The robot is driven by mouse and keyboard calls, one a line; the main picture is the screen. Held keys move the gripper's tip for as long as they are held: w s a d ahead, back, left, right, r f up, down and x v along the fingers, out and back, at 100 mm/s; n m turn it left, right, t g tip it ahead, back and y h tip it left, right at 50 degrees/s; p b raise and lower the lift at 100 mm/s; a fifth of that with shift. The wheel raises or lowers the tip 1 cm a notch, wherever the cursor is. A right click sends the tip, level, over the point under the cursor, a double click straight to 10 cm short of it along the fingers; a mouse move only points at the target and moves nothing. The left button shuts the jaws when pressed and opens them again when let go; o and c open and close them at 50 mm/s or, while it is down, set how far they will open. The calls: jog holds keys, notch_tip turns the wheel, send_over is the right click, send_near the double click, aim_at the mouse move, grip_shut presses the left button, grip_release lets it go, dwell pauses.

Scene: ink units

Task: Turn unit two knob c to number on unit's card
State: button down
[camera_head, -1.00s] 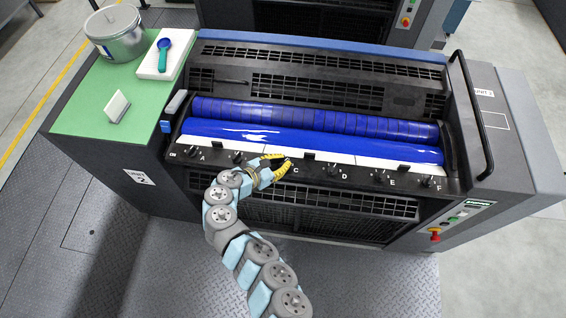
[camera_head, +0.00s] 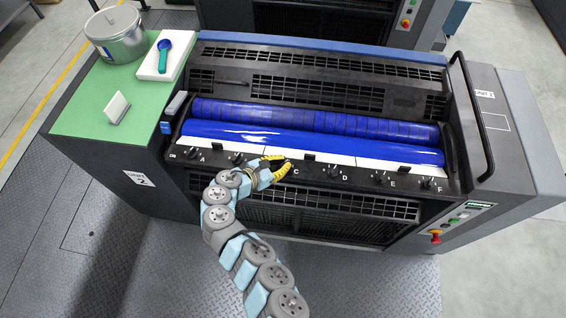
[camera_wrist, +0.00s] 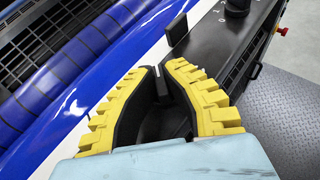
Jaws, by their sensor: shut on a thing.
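Unit two (camera_head: 330,75) is a dark press with blue rollers and a row of black knobs lettered A to F along its front ledge. My gripper (camera_head: 286,163), with yellow ribbed fingers, is at knob C, just left of the white letter C. Its fingertips also show in the wrist view (camera_wrist: 162,66). The fingers are shut around knob C, which they mostly hide; its pointer cannot be read. A small white card (camera_head: 117,108) stands tilted on the green top at the left. Its number cannot be read from here.
Knob D (camera_head: 333,172) and knob B (camera_head: 238,157) flank my gripper on the ledge. A metal tin (camera_head: 116,40) and a white block with a teal scoop (camera_head: 162,58) stand on the green top (camera_head: 85,105). A black handrail (camera_head: 473,115) rises at the right.

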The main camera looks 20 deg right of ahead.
jog(key=shift+f+m+g+h+b, duration=0.15)
jog(key=shift+m+g+h+b, duration=0.15)
jog(key=shift+m+g+b, duration=1.4)
jog(key=m+g+b, duration=0.1)
jog(key=g+b, duration=0.1)
jog(key=b, duration=0.5)
jog(key=shift+f+m, duration=0.1)
jog(key=shift+m, duration=0.2)
jog(key=m+g+b, duration=0.1)
jog(key=b, duration=0.2)
jog(key=shift+w+g, duration=0.1)
jog(key=shift+g, duration=0.2)
jog(key=shift+r+m+g+b, duration=0.3)
jog(key=shift+b, duration=0.2)
jog(key=c, duration=1.1)
grip_release()
jog(key=shift+d, duration=0.1)
jog(key=shift+c, duration=0.2)
